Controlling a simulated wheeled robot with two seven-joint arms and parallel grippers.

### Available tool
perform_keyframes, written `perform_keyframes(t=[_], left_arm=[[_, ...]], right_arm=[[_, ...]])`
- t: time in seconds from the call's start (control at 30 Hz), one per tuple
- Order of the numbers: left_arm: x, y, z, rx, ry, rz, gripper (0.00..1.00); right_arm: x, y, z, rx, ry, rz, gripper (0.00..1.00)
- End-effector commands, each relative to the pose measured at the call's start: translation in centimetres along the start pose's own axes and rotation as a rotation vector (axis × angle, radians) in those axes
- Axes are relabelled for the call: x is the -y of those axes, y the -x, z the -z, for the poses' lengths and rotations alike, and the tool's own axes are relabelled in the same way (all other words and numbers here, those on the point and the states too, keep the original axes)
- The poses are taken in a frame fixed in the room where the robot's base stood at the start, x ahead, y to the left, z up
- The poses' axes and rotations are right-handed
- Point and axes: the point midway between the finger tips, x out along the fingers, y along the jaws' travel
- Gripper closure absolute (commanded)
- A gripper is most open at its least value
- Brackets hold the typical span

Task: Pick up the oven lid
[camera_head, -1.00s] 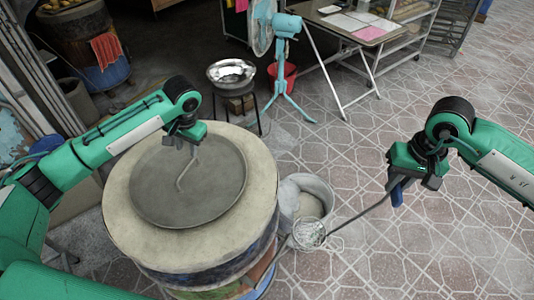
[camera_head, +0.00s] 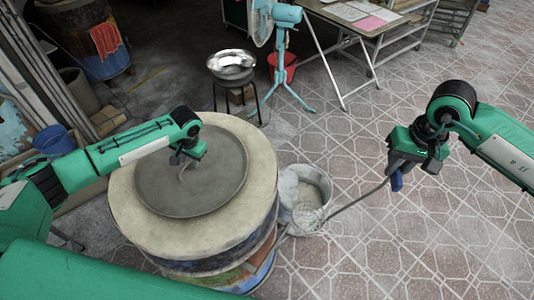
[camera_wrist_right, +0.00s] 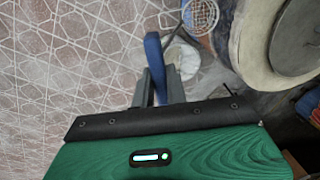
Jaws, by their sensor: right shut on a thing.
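The oven lid (camera_head: 165,200) is a flat grey disc lying on the round top of the barrel oven (camera_head: 205,236); its edge also shows in the right wrist view (camera_wrist_right: 297,42). A thin bent handle (camera_head: 183,173) rises near its middle. My left gripper (camera_head: 187,160) is directly over the lid at this handle and hides its upper part. Whether its fingers are open or shut on the handle is too small to tell. My right gripper (camera_head: 397,168) is shut on the blue handle (camera_wrist_right: 152,50) of a wire skimmer, held out to the right of the oven.
The skimmer's mesh end (camera_head: 310,219) hangs in front of a pale bucket (camera_head: 318,183) beside the oven. A metal bowl (camera_head: 231,65) on a stool, a turquoise fan (camera_head: 283,55) and a table (camera_head: 350,18) stand behind. The tiled floor at right is clear.

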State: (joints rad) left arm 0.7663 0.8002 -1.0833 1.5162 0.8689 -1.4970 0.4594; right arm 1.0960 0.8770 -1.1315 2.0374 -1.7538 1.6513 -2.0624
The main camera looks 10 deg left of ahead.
Motion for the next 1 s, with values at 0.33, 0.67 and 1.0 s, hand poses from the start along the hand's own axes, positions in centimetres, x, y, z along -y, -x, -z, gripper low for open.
perform_keyframes(t=[0.33, 0.67, 1.0], left_arm=[[0.0, -0.2, 0.0, -0.001, 0.0, 0.0, 0.87], [0.1, -0.1, 0.1, -0.003, 0.001, 0.001, 1.0], [0.2, 0.9, 0.1, -0.004, 0.001, 0.0, 1.0]], right_arm=[[0.0, 0.0, 0.0, 0.0, 0.0, 0.0, 1.0], [0.0, 0.0, 0.0, 0.0, 0.0, 0.001, 1.0], [0.0, -0.2, 0.0, 0.0, 0.0, 0.0, 1.0]])
